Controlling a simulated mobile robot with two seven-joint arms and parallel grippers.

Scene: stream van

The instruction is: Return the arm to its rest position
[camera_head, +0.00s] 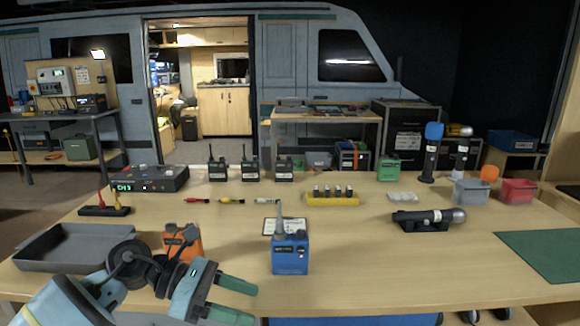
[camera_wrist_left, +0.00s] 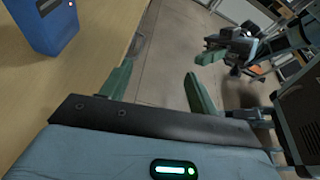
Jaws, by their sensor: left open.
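My left gripper (camera_head: 238,302) is at the front edge of the table in the head view, its two green fingers apart and pointing right. In the left wrist view the open fingers (camera_wrist_left: 160,88) have nothing between them, only the floor beyond. A blue radio (camera_head: 290,254) stands upright on the table, to the right of and behind the gripper, apart from it. It also shows at the top left of the left wrist view (camera_wrist_left: 48,25). My right gripper (camera_wrist_left: 212,50) shows small at the upper right of the wrist view; its opening is unclear.
My left arm partly covers a grey tray (camera_head: 40,252) and an orange radio (camera_head: 183,240) at the table's left. The wooden table (camera_head: 390,275) is clear at front right.

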